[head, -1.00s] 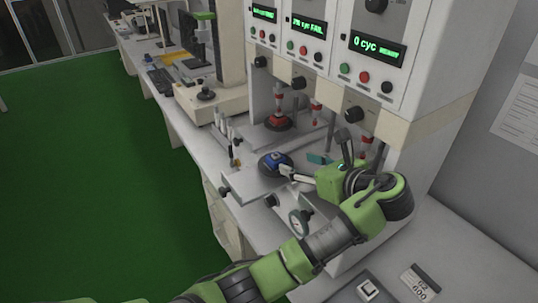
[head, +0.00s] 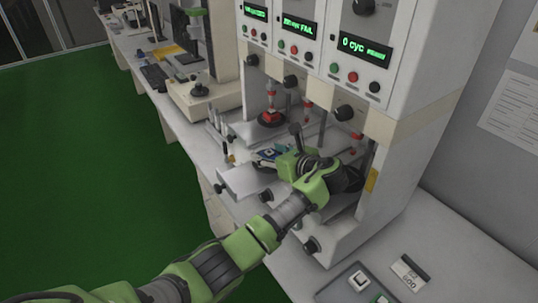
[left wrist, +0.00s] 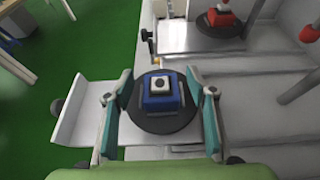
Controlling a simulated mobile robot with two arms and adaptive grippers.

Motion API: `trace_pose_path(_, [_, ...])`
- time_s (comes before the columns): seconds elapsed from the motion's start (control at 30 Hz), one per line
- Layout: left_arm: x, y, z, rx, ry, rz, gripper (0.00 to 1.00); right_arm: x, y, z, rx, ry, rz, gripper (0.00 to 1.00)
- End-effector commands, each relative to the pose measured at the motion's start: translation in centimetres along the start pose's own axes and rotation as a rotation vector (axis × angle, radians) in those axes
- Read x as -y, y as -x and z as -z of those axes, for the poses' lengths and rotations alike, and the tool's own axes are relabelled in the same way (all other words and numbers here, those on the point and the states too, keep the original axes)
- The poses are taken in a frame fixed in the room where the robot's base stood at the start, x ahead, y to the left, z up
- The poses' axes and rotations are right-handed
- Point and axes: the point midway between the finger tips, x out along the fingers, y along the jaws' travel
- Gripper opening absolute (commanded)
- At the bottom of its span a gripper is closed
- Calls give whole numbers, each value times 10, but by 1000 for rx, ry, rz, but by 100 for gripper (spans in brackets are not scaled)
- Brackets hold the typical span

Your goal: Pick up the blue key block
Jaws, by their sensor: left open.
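The blue key block (left wrist: 161,95) has a white top with a dark spot and sits on a round black disc (left wrist: 160,124) in the left wrist view. My left gripper (left wrist: 160,84) is open, with one teal finger on each side of the block and disc. Gaps show between the fingers and the block, so it is not gripped. In the head view the left gripper (head: 270,155) is low over the middle station, and the blue key block is mostly hidden by the gripper and arm. My right gripper is not in view.
A red block (head: 271,116) sits on another black disc at the station behind. Plungers and posts stand close around the gripper, under the test machine (head: 345,60). A pale drawer-like plate (head: 246,181) juts out at the front.

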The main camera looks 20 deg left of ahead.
Motion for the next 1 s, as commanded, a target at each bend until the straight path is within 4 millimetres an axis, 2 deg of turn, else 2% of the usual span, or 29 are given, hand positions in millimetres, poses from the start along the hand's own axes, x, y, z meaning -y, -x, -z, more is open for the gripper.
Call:
trace_pose_path(0.23, [0, -3, 0, -1, 0, 1, 51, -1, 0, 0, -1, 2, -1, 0])
trace_pose_path(0.27, [0, -3, 0, -1, 0, 1, 49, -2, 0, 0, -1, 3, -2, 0])
trace_pose_path(0.4, [0, -3, 0, -1, 0, 1, 12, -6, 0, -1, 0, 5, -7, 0])
trace_pose_path(0.43, [0, -3, 0, -1, 0, 1, 9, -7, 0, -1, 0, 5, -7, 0])
trace_pose_path(0.77, [0, -2, 0, -1, 1, 1, 9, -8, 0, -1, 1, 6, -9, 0])
trace_pose_path(1.0, [1, 4, -16, 1, 5, 2, 9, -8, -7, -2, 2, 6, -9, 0])
